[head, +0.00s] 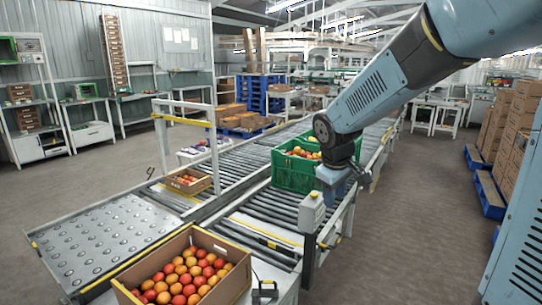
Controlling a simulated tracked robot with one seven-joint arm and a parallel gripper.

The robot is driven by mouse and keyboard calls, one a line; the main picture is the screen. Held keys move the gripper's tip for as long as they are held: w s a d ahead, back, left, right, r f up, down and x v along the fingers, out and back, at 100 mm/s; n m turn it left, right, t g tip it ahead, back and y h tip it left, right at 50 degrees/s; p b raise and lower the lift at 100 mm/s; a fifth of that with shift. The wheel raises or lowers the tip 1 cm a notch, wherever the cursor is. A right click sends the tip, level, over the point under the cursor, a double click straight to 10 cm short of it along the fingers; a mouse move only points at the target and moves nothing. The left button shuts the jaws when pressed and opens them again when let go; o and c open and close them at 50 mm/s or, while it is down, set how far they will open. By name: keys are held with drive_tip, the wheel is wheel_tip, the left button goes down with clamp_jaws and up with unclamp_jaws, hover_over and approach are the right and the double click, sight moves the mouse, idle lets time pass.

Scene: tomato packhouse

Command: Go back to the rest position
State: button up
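My arm reaches in from the upper right of the head view, and its dark wrist hangs over the roller conveyor (262,210). My gripper (334,192) points down at the conveyor's right side, in front of a green crate (292,178) as seen from here. The crate stands on the rollers and holds red and orange tomatoes. The gripper's fingers are small and partly hidden, so I cannot tell whether they are open or hold anything. I also cannot tell whether the gripper touches the crate.
A cardboard box (244,277) full of tomatoes stands at the front. A smaller tomato box (206,184) sits on the left conveyor line. A grey post-mounted box (311,212) stands close to my gripper. Stacked cartons (521,105) stand on blue pallets at right. The floor between is clear.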

drive_tip(key=s+d+r+m, duration=0.2)
drive_tip(key=s, duration=0.5)
drive_tip(key=s+d+r+m+t+y, duration=0.1)
drive_tip(key=s+d+r+m, duration=0.1)
drive_tip(key=s, duration=0.5)
drive_tip(key=s+d+r+m+t, duration=0.1)
drive_tip(key=s+d+r+m, duration=0.2)
drive_tip(key=s, duration=0.4)
drive_tip(key=shift+r+m, duration=0.5)
drive_tip(key=shift+r, duration=0.15)
drive_tip(key=shift+w+a, duration=0.1)
